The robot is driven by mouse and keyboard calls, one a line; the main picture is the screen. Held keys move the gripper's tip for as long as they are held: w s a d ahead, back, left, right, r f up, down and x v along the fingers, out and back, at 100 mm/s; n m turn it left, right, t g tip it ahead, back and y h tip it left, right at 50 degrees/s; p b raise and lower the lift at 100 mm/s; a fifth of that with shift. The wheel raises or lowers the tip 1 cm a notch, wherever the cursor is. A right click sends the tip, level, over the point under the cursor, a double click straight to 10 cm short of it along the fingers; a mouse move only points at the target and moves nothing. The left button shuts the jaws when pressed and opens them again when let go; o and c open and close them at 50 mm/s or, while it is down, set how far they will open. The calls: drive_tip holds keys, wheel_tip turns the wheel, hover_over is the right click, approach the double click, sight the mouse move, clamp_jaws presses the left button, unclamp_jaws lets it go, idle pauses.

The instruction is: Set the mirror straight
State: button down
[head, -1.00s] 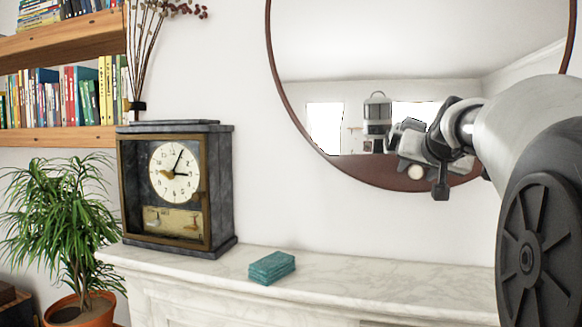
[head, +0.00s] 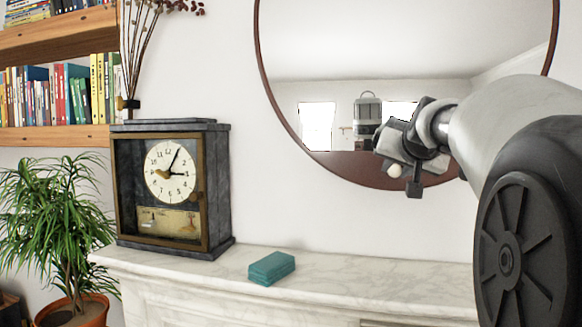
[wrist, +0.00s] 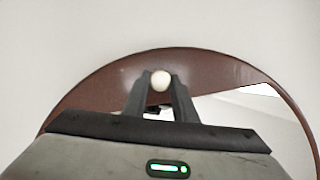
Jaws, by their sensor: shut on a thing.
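The round mirror (head: 410,50) hangs on the white wall above the mantel, with a thin brown rim and a solid brown band (head: 340,165) across its bottom. The band also shows in the wrist view (wrist: 100,85). A small pale round knob (head: 394,171) sits in front of this band. My gripper (head: 392,162) reaches in from the right at the mirror's lower part. In the wrist view the two dark fingers (wrist: 160,84) close on either side of the knob (wrist: 160,80). My arm hides the lower right of the mirror. I cannot tell its exact tilt.
A dark clock (head: 172,190) stands on the left of the marble mantel (head: 360,285). A small teal box (head: 271,268) lies right of it. A potted plant (head: 65,220) and bookshelves (head: 60,137) are at the left. The mantel right of the box looks clear.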

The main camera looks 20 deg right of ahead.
drive_tip(key=shift+d, duration=0.1)
drive_tip(key=c, duration=1.4)
unclamp_jaws()
drive_tip(key=shift+s+d, duration=0.1)
drive_tip(key=shift+c, duration=0.2)
drive_tip(key=b+v, duration=0.1)
drive_tip(key=v, duration=1.6)
drive_tip(key=shift+s, duration=0.2)
drive_tip(key=shift+a, duration=0.25)
drive_tip(key=s+a+f+n+g+y+p, duration=0.3)
drive_tip(key=a+f+n+y+p, duration=0.15)
drive_tip(key=a+f, duration=1.15)
drive_tip(key=s+a+f+n+g+p, duration=0.1)
drive_tip(key=s+a+f+n+g, duration=0.1)
drive_tip(key=s+a+f, duration=0.2)
drive_tip(key=s+a+f+n+g+y, duration=0.1)
drive_tip(key=s+a+f+n+g, duration=0.1)
drive_tip(key=f, duration=0.7)
drive_tip(key=s+a, duration=0.1)
drive_tip(key=s, duration=0.1)
drive_tip(key=shift+s+a+p, duration=0.3)
drive_tip(key=shift+a+p, duration=0.05)
drive_tip(key=shift+a, duration=0.05)
